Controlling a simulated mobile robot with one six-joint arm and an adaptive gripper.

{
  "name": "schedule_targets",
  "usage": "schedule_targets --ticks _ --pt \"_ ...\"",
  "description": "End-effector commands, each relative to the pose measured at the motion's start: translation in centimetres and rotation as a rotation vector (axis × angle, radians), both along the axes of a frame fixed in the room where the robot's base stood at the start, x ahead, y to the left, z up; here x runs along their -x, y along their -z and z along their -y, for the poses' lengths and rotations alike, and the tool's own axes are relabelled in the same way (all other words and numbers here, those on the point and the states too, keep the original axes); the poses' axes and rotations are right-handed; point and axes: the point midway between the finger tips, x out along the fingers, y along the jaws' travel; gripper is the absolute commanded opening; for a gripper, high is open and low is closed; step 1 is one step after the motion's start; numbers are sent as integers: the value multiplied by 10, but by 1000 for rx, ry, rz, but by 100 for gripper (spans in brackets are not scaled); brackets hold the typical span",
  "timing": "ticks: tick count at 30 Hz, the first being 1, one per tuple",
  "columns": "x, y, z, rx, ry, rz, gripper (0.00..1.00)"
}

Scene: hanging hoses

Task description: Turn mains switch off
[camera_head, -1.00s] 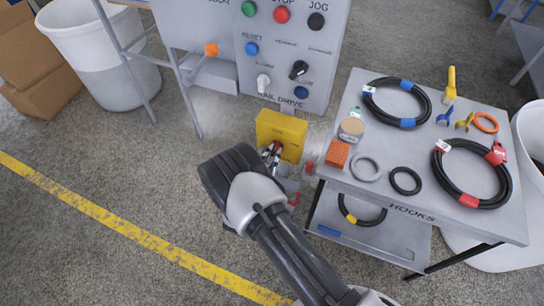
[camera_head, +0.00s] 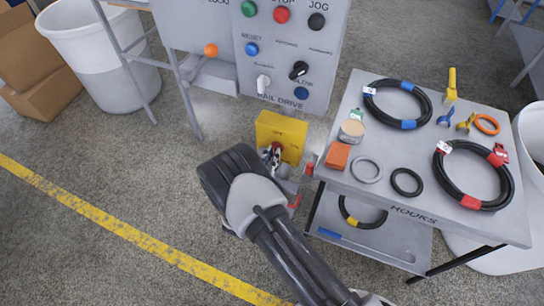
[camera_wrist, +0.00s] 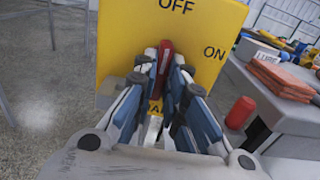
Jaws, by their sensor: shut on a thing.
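The mains switch is a yellow box (camera_head: 284,130) with a red handle on its front, below the control panel. In the wrist view the yellow plate (camera_wrist: 125,40) fills the upper middle, with OFF at its top and ON at its right. The red handle (camera_wrist: 165,56) points up, roughly toward OFF. My gripper (camera_wrist: 160,88) is closed around the handle, with a blue-and-grey finger on each side. In the head view my gripper (camera_head: 271,157) is at the front of the box.
A red cylinder (camera_wrist: 241,112) is just right of my gripper. The control panel (camera_head: 277,65) rises behind. Open floor lies left, crossed by a yellow line (camera_head: 130,231).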

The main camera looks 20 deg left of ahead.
Motion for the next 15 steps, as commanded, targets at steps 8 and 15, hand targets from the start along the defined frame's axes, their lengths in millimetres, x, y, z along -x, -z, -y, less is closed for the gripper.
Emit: schedule_targets --ticks 8,15 --pt "0 0 0 2 0 -1 20" --pt "1 0 0 1 0 0 20"
